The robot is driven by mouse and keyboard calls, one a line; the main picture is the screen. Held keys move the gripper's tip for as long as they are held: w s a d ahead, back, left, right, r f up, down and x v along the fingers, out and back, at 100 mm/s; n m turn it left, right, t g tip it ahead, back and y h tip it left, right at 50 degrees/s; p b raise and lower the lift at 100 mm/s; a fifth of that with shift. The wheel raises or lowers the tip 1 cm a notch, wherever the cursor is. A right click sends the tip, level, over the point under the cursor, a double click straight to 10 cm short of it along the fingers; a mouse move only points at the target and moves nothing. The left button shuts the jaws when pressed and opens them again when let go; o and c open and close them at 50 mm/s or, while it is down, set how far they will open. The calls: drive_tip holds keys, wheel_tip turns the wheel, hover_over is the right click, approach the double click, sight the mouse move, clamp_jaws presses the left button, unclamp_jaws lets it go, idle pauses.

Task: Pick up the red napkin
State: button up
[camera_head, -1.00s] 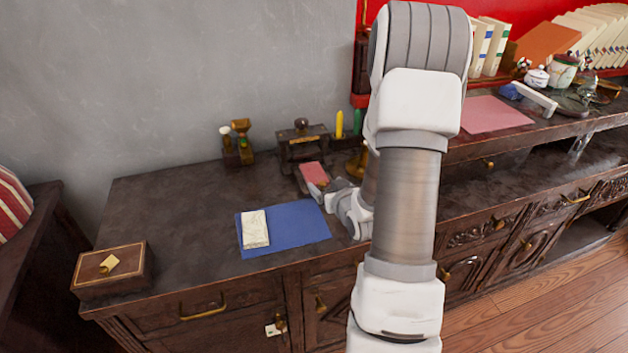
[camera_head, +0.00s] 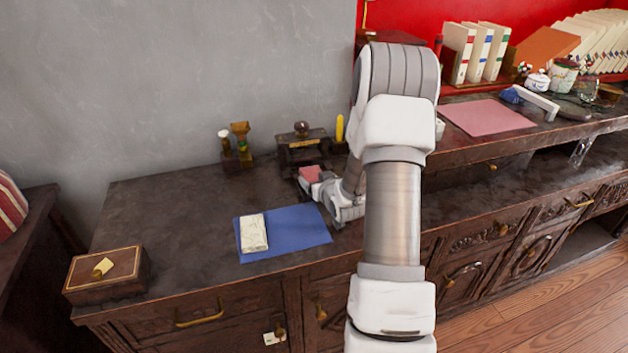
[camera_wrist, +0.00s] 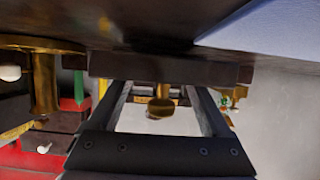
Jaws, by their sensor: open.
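A flat pinkish-red cloth or sheet (camera_head: 487,116) lies on the raised shelf at the right in the head view. A small red piece (camera_head: 311,173) sits on a dark block on the left cabinet top. I cannot tell for certain which is the napkin. My gripper (camera_head: 312,188) is low over the cabinet top, beside the small red piece and partly covering its block. In the wrist view my gripper (camera_wrist: 163,90) is open, with nothing seen held between its fingers. A dark block (camera_wrist: 170,68) crosses just at the fingertips; no red shows on it there.
A blue sheet (camera_head: 300,228) with a white packet (camera_head: 253,233) lies left of my gripper. A dark wooden stand (camera_head: 301,150) is behind. A wooden box (camera_head: 107,272) stands at the left edge. White binders (camera_head: 478,50) stand at the back right. The cabinet's left top is mostly clear.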

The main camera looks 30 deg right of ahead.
drive_tip(key=c, duration=1)
